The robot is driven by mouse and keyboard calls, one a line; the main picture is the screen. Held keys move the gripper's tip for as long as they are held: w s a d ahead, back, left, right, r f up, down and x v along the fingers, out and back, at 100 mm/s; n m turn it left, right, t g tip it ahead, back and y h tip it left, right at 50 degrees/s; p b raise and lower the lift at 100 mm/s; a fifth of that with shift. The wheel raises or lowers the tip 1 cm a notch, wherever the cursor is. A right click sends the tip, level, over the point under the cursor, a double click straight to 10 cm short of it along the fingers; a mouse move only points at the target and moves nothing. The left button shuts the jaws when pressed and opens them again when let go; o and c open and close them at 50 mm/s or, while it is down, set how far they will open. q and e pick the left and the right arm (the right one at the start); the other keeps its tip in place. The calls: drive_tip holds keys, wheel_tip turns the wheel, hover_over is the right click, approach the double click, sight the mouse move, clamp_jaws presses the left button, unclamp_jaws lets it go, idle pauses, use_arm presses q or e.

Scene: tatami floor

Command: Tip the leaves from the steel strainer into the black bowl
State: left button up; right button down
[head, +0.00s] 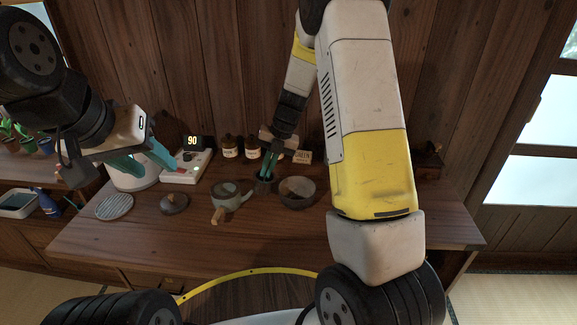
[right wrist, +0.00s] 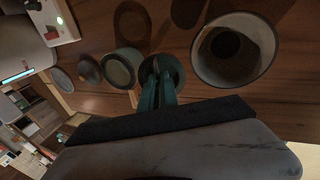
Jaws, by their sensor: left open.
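My left gripper (head: 160,160) is open and empty at the left, above the back of the counter. My right gripper (head: 267,174) points down at the middle of the counter, its teal fingers close together. It is shut on a small dark round vessel (head: 260,188), which I take for the steel strainer. In the right wrist view the fingertips (right wrist: 157,70) overlap this strainer (right wrist: 176,76). I cannot make out leaves.
A grey teapot (head: 232,200) with a wooden handle stands left of the strainer. A dark lid (head: 174,203) and a round ribbed mat (head: 114,206) lie farther left. Brown jars (head: 229,147) and a display reading 90 (head: 192,141) stand behind. The counter's front right (head: 300,240) is clear.

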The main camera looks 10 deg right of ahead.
sight(255, 173)
drive_tip(key=shift+w+a+r+h+p, duration=0.35)
drive_tip(key=shift+a+r+h+p, duration=0.4)
drive_tip(key=shift+a+h+p, duration=0.2)
drive_tip(key=shift+w+a+r+h+p, duration=0.3)
drive_tip(key=shift+a+r+h+p, duration=0.45)
drive_tip(key=shift+h, duration=0.3)
drive_tip(key=shift+a, duration=0.1)
